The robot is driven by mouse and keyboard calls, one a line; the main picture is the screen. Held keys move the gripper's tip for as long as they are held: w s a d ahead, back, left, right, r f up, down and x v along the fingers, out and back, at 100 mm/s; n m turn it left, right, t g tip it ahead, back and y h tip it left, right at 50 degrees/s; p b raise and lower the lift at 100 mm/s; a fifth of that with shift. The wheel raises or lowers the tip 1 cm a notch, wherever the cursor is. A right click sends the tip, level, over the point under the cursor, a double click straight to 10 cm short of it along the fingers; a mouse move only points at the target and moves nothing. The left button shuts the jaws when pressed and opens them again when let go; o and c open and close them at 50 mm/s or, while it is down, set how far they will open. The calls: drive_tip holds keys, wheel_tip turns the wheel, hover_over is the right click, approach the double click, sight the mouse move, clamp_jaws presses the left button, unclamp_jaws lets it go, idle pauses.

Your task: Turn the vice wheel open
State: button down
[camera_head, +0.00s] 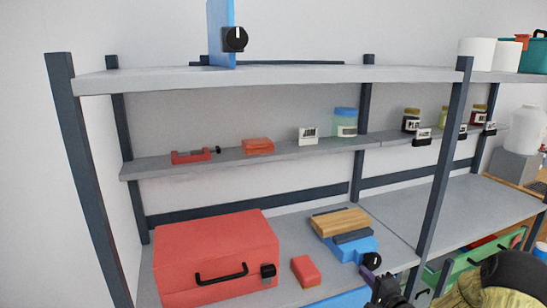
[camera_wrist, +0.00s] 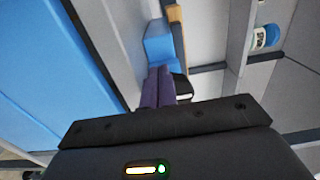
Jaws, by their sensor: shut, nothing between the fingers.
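The vice (camera_head: 352,247) is a blue block with a dark grey strip and wooden top, on the lower shelf right of centre. Its wheel looks to be the round black knob (camera_head: 372,261) at its right front corner. My gripper (camera_head: 367,275) has purple fingers, shut and empty, just below and in front of the knob. In the wrist view, the fingers (camera_wrist: 159,72) point at the blue vice body (camera_wrist: 159,45), with the black knob (camera_wrist: 183,88) beside them on the right, partly hidden. I cannot tell whether they touch it.
A large red case (camera_head: 215,250) and a small red block (camera_head: 305,271) stand left of the vice. A dark shelf post (camera_head: 445,180) rises to its right. A blue surface (camera_wrist: 60,60) fills the wrist view's left. A middle shelf (camera_head: 300,150) with small items is above.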

drive_tip(key=shift+s, duration=0.1)
drive_tip(key=p+v, duration=0.1)
drive_tip(key=v, duration=0.4)
drive_tip(key=shift+s+d, duration=0.1)
drive_tip(key=shift+s, duration=0.3)
drive_tip(key=shift+r+p, duration=0.1)
drive_tip(key=shift+p, duration=0.2)
